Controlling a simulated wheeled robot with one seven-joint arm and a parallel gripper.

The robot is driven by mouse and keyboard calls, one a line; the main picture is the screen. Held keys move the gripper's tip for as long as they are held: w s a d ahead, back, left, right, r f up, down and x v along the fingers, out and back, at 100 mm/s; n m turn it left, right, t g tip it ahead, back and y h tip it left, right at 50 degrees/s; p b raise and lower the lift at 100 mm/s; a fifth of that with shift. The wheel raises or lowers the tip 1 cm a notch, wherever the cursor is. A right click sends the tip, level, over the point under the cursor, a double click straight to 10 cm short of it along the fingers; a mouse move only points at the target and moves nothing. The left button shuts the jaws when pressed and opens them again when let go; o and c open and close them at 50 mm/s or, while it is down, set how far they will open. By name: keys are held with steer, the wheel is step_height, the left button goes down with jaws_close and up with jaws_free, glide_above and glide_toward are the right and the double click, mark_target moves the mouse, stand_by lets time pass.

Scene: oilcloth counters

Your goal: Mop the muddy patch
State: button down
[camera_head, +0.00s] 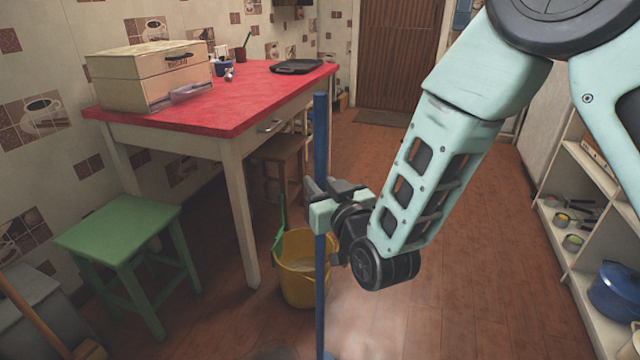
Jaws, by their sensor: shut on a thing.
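My gripper (322,208) is shut on a blue pole (320,130), which looks like the mop's handle. The pole stands nearly upright, and its lower end runs down to the bottom edge of the picture. The mop's head is not clearly visible. A dull greyish smear (275,352) shows on the floor at the bottom edge, left of the pole; I cannot tell whether it is the muddy patch. A yellow bucket (296,290) stands on the floor just behind and left of the pole, with something pale inside.
A red-topped table (235,112) with a bread box (150,78) and a dark tray (297,66) stands behind. A green stool (118,232) is at left, a broom handle (30,312) at lower left. Shelves (565,210) line the right. The wooden floor (470,260) between is clear.

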steer(key=shift+f+b, duration=0.65)
steer(key=shift+w+a+r, duration=0.1)
steer(key=shift+w+a, duration=0.15)
steer(key=shift+a, duration=0.45)
steer(key=shift+w+a, duration=0.25)
steer(key=shift+a, duration=0.5)
steer(key=shift+w+a+r, duration=0.1)
steer(key=shift+w+a, duration=0.15)
steer(key=shift+a, duration=0.45)
steer(key=shift+f, duration=0.1)
steer(key=shift+w+a+f+b, duration=0.1)
steer(key=shift+w+a+b, duration=0.25)
steer(key=shift+a, duration=0.7)
steer(key=shift+w+a+f+b, duration=0.1)
steer(key=shift+w+a, duration=0.3)
steer(key=shift+a, duration=0.75)
steer(key=shift+w+a, duration=0.25)
steer(key=shift+a, duration=0.45)
steer(key=shift+w+a, duration=0.2)
steer(key=shift+a, duration=0.45)
steer(key=shift+w+a, duration=0.25)
steer(key=shift+a, duration=0.45)
